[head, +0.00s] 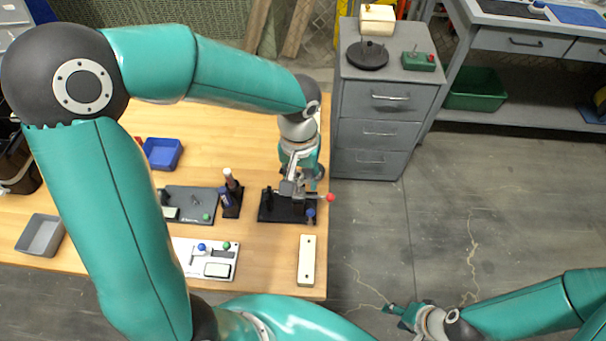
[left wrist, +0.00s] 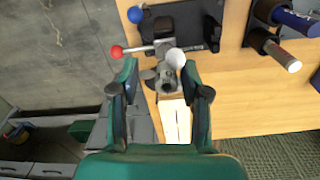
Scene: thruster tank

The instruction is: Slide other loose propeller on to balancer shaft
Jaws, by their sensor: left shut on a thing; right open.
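The balancer's black base (head: 286,208) stands near the table's right edge, with a red ball (head: 331,198) and a blue ball (head: 310,213) beside it. My left gripper (head: 293,187) is over this stand, pointing down. In the left wrist view its two fingers (left wrist: 161,82) are on either side of a grey metal piece (left wrist: 166,82), apparently the propeller. A rod with a red ball (left wrist: 117,51) and a white disc (left wrist: 176,58) show close beyond it. Whether the propeller is around the shaft I cannot tell. My right gripper (head: 398,311) is open and empty over the floor.
A cream bar (head: 306,260) lies in front of the stand. A grey drawer cabinet (head: 387,100) stands right of the table. The floor at right is clear.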

